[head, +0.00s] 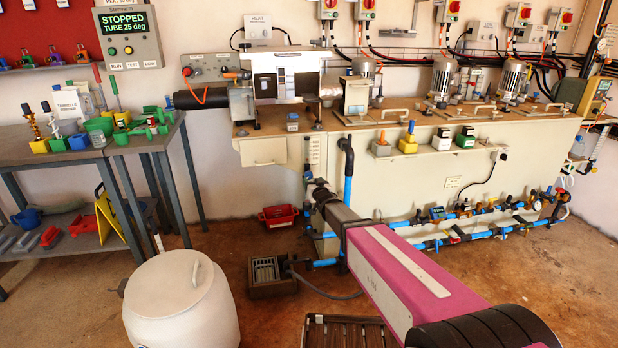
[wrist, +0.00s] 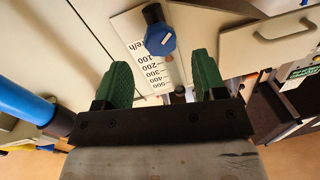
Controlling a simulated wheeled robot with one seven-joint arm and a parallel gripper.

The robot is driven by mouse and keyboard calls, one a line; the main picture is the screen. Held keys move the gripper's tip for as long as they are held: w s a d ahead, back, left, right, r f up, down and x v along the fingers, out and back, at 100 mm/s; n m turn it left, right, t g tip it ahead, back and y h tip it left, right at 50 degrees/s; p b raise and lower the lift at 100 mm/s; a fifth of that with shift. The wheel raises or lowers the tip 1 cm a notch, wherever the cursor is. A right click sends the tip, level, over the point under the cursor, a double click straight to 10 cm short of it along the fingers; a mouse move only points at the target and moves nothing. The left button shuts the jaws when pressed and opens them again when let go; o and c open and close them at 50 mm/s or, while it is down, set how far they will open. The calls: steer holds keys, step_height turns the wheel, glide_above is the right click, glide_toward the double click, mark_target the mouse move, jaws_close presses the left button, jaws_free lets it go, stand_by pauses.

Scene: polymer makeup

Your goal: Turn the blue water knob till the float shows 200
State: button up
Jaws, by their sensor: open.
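The blue water knob (wrist: 161,40) sits on a dark stem at the top of a white scale card in the wrist view. The card (wrist: 150,75) has printed marks from 100 to 500. A small reddish spot (wrist: 169,57) shows just below the knob; I cannot tell whether it is the float, nor its reading. My gripper (wrist: 161,62) is open, with one green finger on each side of the card and the knob beyond the fingertips. Nothing is between the fingers. In the head view my gripper (head: 311,186) is at the bench's front, below the card (head: 313,150); the knob is hidden there.
A blue pipe (wrist: 25,100) runs close at the left in the wrist view and stands beside my arm in the head view (head: 348,175). A drawer handle (wrist: 283,28) is at upper right. A red crate (head: 278,216) and a white barrel (head: 180,300) stand on the floor.

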mark_target(309, 176)
steer(key=x, duration=0.6)
steer(key=shift+w, duration=0.15)
steer(key=c, duration=0.9)
